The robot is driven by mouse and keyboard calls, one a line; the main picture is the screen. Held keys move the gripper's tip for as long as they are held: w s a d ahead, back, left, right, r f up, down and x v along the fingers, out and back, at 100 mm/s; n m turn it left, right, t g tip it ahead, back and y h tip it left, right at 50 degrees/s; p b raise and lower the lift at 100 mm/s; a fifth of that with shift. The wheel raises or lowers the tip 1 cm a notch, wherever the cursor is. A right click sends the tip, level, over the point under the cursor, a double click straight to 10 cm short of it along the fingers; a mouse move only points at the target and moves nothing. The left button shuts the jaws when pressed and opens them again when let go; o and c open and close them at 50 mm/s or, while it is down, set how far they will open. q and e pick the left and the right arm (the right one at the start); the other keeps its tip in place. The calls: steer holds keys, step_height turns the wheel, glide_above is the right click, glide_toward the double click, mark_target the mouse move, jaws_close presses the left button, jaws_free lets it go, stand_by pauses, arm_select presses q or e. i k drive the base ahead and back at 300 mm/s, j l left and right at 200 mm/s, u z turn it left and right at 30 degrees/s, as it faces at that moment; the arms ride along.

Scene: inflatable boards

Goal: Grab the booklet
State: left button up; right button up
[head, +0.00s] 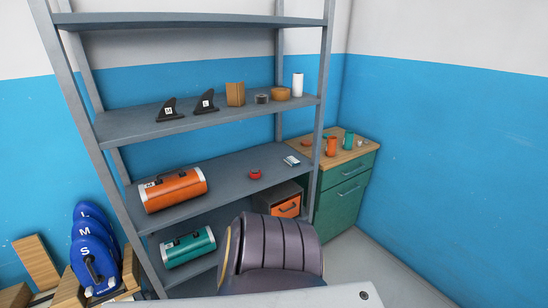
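A small pale, flat item (291,161) lies near the right end of the middle shelf; it may be the booklet, but it is too small to tell. A small red round object (255,174) sits to its left on the same shelf. Neither of my grippers shows in the head view.
The grey shelf unit (200,123) holds two black fins, small containers, an orange bag (174,191) and a teal bag (188,247). A dark padded chair back (275,245) stands in front. A green cabinet (343,200) is at right; blue paddles (95,255) are at left.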

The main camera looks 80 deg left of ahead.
mark_target(292, 162)
steer(key=u, duration=0.45)
steer(key=i+l+u, duration=0.1)
steer(key=u, duration=0.35)
steer(key=l+u, duration=0.15)
steer(key=u, duration=0.8)
steer(key=l+u, duration=0.2)
steer(key=u, duration=0.25)
steer(key=l+u, duration=0.1)
steer(key=u, duration=0.35)
